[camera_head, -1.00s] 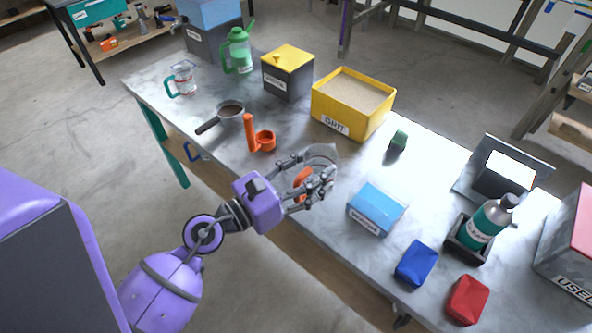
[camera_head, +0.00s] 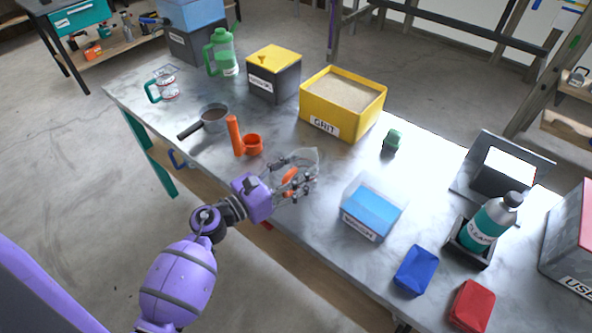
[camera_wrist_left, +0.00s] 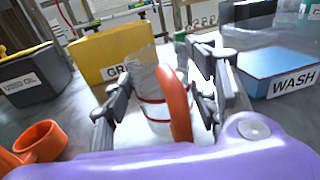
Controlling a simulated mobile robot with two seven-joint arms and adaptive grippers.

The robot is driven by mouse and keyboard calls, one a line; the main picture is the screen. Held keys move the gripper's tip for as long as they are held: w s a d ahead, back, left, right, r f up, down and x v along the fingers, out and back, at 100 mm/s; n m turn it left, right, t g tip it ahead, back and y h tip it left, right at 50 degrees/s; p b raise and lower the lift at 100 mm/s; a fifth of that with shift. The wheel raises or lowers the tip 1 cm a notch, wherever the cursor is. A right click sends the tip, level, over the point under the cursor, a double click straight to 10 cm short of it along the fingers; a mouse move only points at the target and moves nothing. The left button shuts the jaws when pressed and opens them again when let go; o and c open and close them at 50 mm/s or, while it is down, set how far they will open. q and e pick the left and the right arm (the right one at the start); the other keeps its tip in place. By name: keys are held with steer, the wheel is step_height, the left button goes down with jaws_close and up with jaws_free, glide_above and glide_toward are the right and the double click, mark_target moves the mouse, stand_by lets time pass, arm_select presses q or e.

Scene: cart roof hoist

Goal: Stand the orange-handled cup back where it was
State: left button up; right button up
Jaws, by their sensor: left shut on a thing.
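The orange-handled cup (camera_head: 304,164) is a clear cup with red bands, mostly hidden by the fingers in the head view. My left gripper (camera_head: 292,181) is shut on it, near the front edge of the table. In the left wrist view the cup (camera_wrist_left: 150,95) stands about upright between the fingers of the left gripper (camera_wrist_left: 165,100), its orange handle turned toward my wrist. I cannot tell whether its base touches the table. My right gripper is not in view.
An orange scoop (camera_head: 251,145) lies left of the gripper, with a pan (camera_head: 214,118) beyond it. The yellow GRIT box (camera_head: 318,124) stands behind, the blue WASH tub (camera_head: 371,210) to the right. A small green object (camera_head: 392,139) is behind right. Bare table (camera_head: 340,165) lies between them.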

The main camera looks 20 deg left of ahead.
arm_select(q)
steer(key=shift+r, duration=0.1)
steer(key=shift+f, duration=0.3)
steer(key=o, duration=1.3)
steer(key=shift+r, duration=0.1)
steer(key=shift+r, duration=0.1)
